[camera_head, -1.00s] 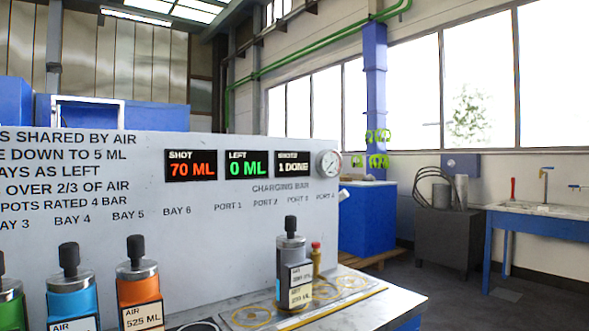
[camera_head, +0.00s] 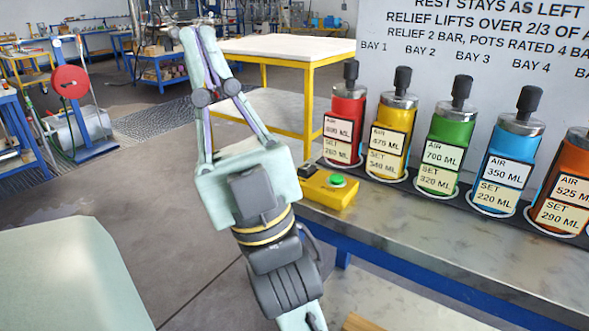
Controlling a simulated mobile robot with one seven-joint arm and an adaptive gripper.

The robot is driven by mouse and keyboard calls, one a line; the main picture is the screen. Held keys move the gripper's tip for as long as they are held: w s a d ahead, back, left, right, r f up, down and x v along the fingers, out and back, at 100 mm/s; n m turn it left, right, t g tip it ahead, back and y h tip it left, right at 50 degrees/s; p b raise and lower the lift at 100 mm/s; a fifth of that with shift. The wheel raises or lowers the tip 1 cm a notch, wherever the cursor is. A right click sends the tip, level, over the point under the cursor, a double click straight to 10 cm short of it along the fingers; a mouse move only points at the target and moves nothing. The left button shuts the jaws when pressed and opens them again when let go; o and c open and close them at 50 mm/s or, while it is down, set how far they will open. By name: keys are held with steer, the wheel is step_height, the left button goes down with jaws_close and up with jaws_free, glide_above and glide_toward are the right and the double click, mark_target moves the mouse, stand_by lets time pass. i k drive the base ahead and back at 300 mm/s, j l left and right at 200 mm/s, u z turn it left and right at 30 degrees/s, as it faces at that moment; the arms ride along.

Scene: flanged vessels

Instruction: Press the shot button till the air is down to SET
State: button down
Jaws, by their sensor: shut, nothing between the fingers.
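A yellow box (camera_head: 330,192) with a round green button (camera_head: 338,181) sits at the left end of the bench. I cannot tell whether this is the shot button. My gripper (camera_head: 190,24) is shut and empty, left of the box and apart from it, with its fingers toward the top of the picture. Behind the box stands a row of capped vessels: red (camera_head: 344,118), yellow (camera_head: 391,128), green (camera_head: 452,140), blue (camera_head: 508,165) and orange (camera_head: 570,185). Each has AIR and SET labels. Green reads 700 and 320 ML, blue 350 and 220, orange 525 and 290.
The white panel (camera_head: 470,50) stands behind the vessels. The grey bench top (camera_head: 430,225) is clear in front of them. A yellow-framed table (camera_head: 285,50) stands behind my arm. A red reel on a blue stand (camera_head: 70,82) is at the far left. Floor is open at left.

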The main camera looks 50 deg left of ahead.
mark_target(334, 179)
steer(key=u, duration=1.7)
steer(key=i+l, duration=0.1)
steer(key=l, duration=0.3)
steer(key=i+l, duration=0.1)
steer(key=l, duration=0.25)
steer(key=i+l, duration=0.15)
steer(key=l, duration=0.25)
